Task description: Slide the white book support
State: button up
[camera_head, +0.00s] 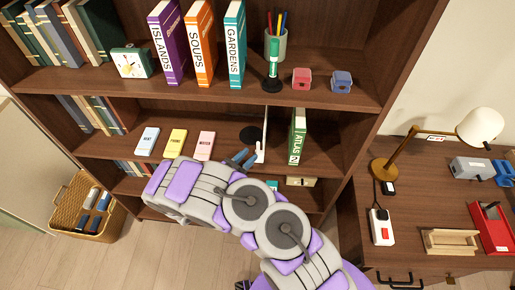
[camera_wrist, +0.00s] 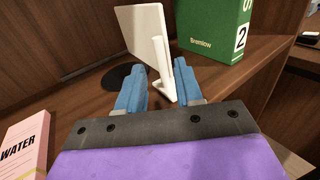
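The white book support (camera_head: 264,135) stands upright on the middle shelf, left of the green ATLAS book (camera_head: 297,138). In the wrist view its tall flat plate (camera_wrist: 143,32) rises behind a narrow white front part that reaches toward me. My gripper (camera_head: 245,158) is at the shelf front, just left of the support's front end in the head view. In the wrist view the two blue fingers (camera_wrist: 161,82) are apart, with the narrow white part between them. Gaps show beside it, and I see no clear contact. The green book (camera_wrist: 215,28) is right of the support.
A dark round disc (camera_wrist: 122,78) lies left of the support. WATER (camera_wrist: 24,148) and other small pastel boxes stand farther left on this shelf. A desk with a lamp (camera_head: 480,127) is right.

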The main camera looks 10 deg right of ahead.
aim_at(258, 146)
jog(key=b+x, duration=0.1)
jog(key=x, duration=0.5)
jog(key=shift+w+d, duration=0.1)
jog(key=shift+d, duration=0.05)
grip_shut()
dwell(0.4)
